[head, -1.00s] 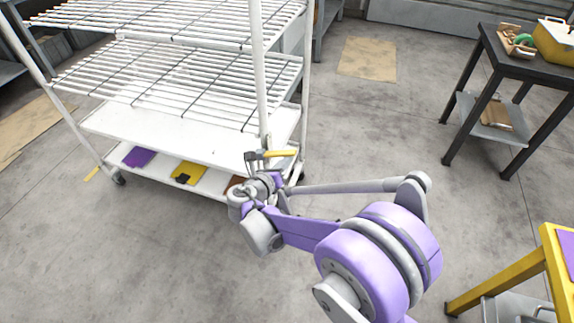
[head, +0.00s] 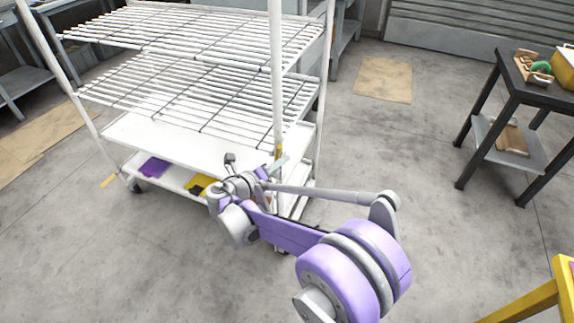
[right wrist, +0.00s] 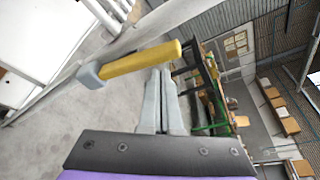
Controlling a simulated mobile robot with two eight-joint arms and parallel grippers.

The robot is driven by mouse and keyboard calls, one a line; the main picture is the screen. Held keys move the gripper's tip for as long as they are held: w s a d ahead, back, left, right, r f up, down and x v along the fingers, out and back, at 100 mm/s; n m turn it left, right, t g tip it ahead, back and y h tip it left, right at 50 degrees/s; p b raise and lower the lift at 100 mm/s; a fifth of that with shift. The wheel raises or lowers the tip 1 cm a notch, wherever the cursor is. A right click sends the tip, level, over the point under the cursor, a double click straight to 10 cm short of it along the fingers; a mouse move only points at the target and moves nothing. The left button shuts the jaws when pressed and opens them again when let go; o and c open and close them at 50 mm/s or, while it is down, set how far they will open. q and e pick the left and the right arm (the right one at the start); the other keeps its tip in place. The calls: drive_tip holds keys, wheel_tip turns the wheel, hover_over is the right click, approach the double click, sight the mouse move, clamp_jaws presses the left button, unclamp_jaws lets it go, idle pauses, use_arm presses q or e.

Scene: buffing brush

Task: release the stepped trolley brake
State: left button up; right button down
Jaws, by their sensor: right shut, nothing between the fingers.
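The white trolley (head: 120,128) with wire shelves stands at the left and centre of the head view. A yellow-handled brake lever (head: 279,151) shows at its near right post, partly hidden by my gripper. In the right wrist view the lever's yellow handle (right wrist: 140,63) runs from a grey hub at the left, across my fingertips. My right gripper (head: 277,165) is shut and empty. Its fingertips (right wrist: 159,72) are right at the handle's edge; I cannot tell whether they touch. My left gripper is out of view.
A purple pad (head: 155,167) and a yellow pad (head: 196,184) lie on the trolley's bottom shelf. A dark table (head: 515,75) stands at the right, and a yellow stand (head: 530,303) at the lower right. The floor between is clear.

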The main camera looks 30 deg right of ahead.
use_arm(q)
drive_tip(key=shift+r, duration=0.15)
use_arm(e)
drive_tip(key=shift+w+a+r, duration=0.2)
drive_tip(key=shift+w+a, duration=0.15)
drive_tip(key=shift+w, duration=0.05)
drive_tip(key=shift+w, duration=0.1)
idle(0.3)
